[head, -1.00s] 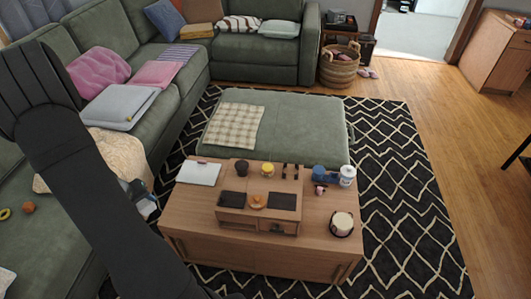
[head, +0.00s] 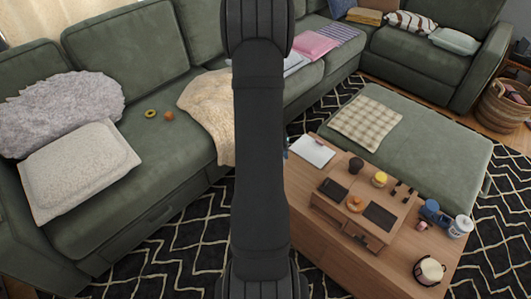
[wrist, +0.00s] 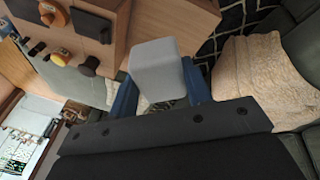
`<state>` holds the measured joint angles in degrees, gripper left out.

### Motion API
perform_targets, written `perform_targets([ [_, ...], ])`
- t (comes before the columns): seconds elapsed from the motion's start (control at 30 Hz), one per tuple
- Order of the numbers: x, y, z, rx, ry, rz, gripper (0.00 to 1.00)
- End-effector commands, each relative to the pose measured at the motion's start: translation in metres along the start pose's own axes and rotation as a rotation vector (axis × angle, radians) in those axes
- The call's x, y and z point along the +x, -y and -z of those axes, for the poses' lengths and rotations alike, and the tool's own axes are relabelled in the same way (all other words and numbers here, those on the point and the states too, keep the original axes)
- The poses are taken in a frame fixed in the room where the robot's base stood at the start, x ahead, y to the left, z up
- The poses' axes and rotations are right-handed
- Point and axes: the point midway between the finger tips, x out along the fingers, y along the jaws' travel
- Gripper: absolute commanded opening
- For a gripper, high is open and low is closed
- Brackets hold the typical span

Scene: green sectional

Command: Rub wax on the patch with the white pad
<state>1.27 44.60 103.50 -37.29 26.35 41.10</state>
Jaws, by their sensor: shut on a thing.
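My gripper (wrist: 158,92) shows in the wrist view, its blue fingers shut on the white pad (wrist: 157,66), a pale block held in the air. In the head view my arm hides nearly all of the gripper and the pad. A yellow-topped jar (head: 379,180), perhaps the wax, stands on the coffee table beside a dark cup (head: 356,164); the jar also shows in the wrist view (wrist: 58,59). Two dark squares (head: 333,189) (head: 380,216) lie on the wooden organizer (head: 340,219), with an orange round thing (head: 354,203) between them. I cannot tell which is the patch.
The coffee table (head: 385,280) also holds a white board (head: 311,150), a blue item (head: 431,207), a white tub (head: 460,227) and a round cream-topped thing (head: 429,270). The green ottoman (head: 430,138) stands behind it. The sofa (head: 150,130) lies left.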

Motion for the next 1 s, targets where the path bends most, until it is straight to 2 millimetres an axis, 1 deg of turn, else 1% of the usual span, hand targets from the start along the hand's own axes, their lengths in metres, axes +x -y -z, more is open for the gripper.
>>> perform_targets([
  [0.03,0.009,-0.019,0.002,0.041,0.014,0.002,0.27],
  [0.23,0.039,-0.083,0.005,0.170,0.051,0.022,0.27],
  [0.47,0.071,-0.160,-0.003,0.317,0.088,0.046,0.27],
  [0.63,0.093,-0.218,-0.017,0.427,0.110,0.066,0.27],
  [0.8,0.113,-0.276,-0.038,0.532,0.126,0.084,0.27],
  [0.9,0.122,-0.305,-0.051,0.587,0.134,0.094,0.27],
  [1.0,0.129,-0.327,-0.062,0.628,0.139,0.102,0.27],
])
